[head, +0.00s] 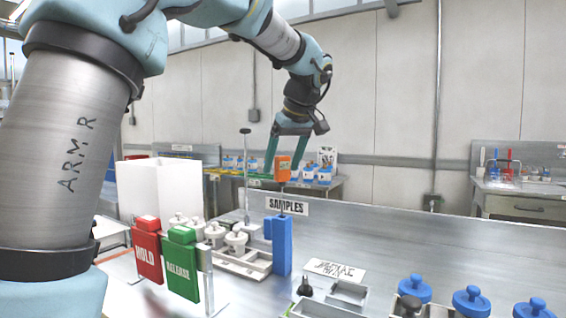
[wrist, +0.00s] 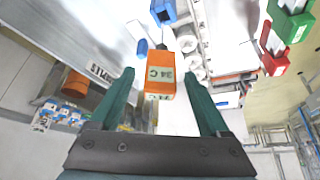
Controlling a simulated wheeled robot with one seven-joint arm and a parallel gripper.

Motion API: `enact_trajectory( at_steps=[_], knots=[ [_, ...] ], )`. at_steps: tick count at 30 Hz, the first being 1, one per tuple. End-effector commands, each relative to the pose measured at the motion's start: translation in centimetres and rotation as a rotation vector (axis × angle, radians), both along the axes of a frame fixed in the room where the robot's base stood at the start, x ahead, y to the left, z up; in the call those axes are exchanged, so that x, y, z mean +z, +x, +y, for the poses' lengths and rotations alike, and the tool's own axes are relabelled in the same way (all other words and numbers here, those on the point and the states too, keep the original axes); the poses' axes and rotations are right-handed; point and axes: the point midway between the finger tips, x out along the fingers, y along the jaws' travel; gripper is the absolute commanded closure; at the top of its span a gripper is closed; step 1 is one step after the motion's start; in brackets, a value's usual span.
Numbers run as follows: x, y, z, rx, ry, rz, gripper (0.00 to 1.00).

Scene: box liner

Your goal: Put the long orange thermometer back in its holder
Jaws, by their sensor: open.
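The orange thermometer (head: 283,166) has a block-shaped head and a thin probe pointing down, nearly upright. Its head, marked "34 C", also shows in the wrist view (wrist: 161,78). The blue holder (head: 281,245) stands directly below on the bench, and the probe reaches down to its top; I cannot tell how far in the tip is. The holder also shows at the top of the wrist view (wrist: 163,11). My gripper (head: 281,171) is open, with its two green fingers on either side of the orange head. In the wrist view a gap shows beside each finger.
Left of the holder stand a rack of white-capped items (head: 235,243), a green RELEASE block (head: 183,265) and a red MOLD block (head: 148,252). A thin rod (head: 246,175) rises close by. Blue-knobbed items (head: 472,301) and small trays (head: 347,293) lie to the right.

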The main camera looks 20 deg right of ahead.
Motion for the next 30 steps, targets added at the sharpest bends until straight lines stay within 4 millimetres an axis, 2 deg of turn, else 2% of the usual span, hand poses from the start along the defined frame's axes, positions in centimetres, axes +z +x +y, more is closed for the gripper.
enact_trajectory(
  at_steps=[5, 15, 21, 30],
  knots=[
    [0.8, -0.4, -0.1, 0.000, -0.001, -0.001, 0.20],
    [6.3, -3.4, -0.6, -0.002, -0.003, -0.002, 0.20],
    [8.8, -4.7, -0.8, -0.001, -0.002, -0.001, 0.20],
    [9.5, -5.2, -0.8, 0.000, 0.000, 0.000, 0.20]
  ],
)
